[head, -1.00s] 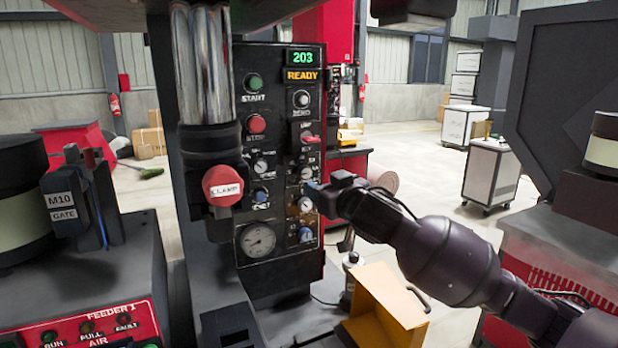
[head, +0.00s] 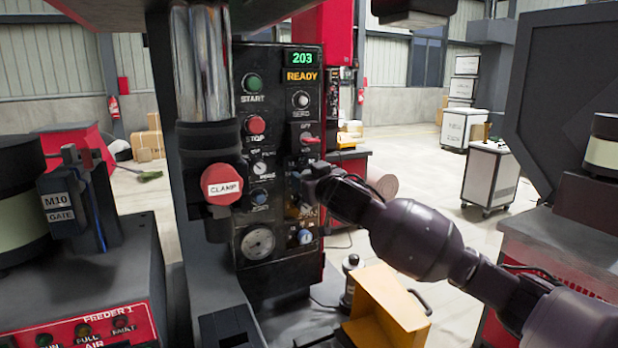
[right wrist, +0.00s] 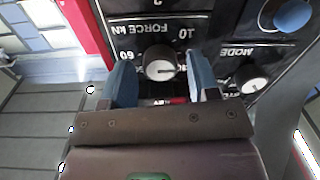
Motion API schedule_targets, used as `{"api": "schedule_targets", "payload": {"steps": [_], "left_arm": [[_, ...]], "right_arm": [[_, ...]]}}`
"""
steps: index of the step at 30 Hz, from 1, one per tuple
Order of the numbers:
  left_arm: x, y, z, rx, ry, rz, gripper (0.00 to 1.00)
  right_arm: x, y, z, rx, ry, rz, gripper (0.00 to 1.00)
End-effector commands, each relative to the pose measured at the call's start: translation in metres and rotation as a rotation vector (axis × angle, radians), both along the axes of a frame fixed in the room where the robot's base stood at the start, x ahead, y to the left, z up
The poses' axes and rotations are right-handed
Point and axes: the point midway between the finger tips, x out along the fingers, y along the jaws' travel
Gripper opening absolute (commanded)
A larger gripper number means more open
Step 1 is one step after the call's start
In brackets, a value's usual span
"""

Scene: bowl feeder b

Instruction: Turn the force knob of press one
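The force knob (right wrist: 160,63) is a round dark knob with a light face, under the "FORCE kN" lettering, which reads upside down in the right wrist view. My right gripper (right wrist: 162,82) has its two blue fingers apart, one on each side of the knob, with visible gaps; I see no contact. In the head view my right gripper (head: 303,182) is at the right part of the black press panel (head: 281,118) and hides the knob there. The panel's display reads 203 and READY. My left gripper is not in view.
The mode knob (right wrist: 252,79) sits close beside the right finger in the wrist view. A red CLAMP button (head: 222,184) sticks out left of the panel. A yellow chute (head: 385,308) stands below my right arm. Feeder 1 (head: 85,290) is at the lower left.

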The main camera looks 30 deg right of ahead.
Motion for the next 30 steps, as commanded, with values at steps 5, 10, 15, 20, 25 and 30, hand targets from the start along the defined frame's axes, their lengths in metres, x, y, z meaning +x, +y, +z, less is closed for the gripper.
{"api": "schedule_targets", "payload": {"steps": [5,10,15,20,25,30], "left_arm": [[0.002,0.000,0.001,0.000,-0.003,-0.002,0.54],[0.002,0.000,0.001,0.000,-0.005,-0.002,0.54],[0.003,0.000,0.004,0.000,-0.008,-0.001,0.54],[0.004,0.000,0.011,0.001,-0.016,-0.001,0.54],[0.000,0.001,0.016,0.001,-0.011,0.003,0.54],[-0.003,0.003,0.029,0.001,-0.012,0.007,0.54]], "right_arm": [[0.000,0.000,0.000,0.000,0.000,0.000,0.27],[0.000,0.000,0.000,0.001,0.000,0.000,0.11],[0.000,0.000,0.000,0.021,-0.001,0.000,0.11],[-0.001,0.001,0.001,0.082,-0.004,0.000,0.11],[-0.001,0.001,0.002,0.194,-0.010,0.001,0.11],[-0.001,0.001,0.002,0.333,-0.017,0.000,0.11]]}}
